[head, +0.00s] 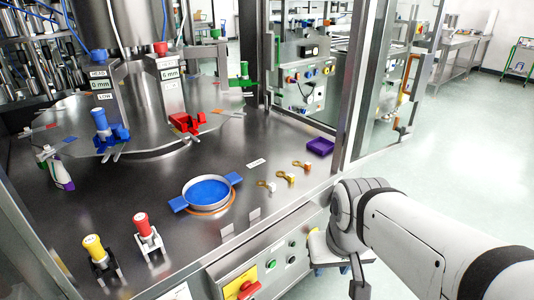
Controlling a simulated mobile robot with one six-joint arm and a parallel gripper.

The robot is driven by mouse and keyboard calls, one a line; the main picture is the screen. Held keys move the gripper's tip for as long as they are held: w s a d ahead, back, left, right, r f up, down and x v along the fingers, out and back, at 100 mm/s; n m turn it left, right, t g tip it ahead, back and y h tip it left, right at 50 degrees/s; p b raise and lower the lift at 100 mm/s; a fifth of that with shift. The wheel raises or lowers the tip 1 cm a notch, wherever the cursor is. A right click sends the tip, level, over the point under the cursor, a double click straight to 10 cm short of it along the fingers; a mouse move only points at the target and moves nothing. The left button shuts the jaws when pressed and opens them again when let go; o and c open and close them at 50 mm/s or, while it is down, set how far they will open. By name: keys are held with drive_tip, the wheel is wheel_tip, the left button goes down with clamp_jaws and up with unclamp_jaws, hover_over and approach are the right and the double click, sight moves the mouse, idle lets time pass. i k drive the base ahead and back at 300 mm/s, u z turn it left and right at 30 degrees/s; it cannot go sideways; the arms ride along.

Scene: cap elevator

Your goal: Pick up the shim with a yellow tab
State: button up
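Three small shims lie in a slanting row on the steel table, right of the blue round dish. The middle shim (285,177) appears to have the yellow tab. The nearer left shim (266,185) has a paler tab, and the farther right shim (303,165) looks orange-gold. They are too small to tell their tab colours surely. My gripper (346,268) hangs at the lower right, beyond the table's front edge, apart from all shims. It is partly hidden by my arm, and its opening is not clear. Nothing is seen in it.
A blue round dish (208,191) with two side handles sits left of the shims. A purple tray (320,146) lies behind them. A yellow-capped tool (96,252) and a red-capped tool (146,232) stand at front left. A metal frame post (356,90) rises at right.

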sight(290, 178)
drive_tip(key=z, duration=0.05)
drive_tip(key=i, duration=1)
drive_tip(key=u, duration=0.05)
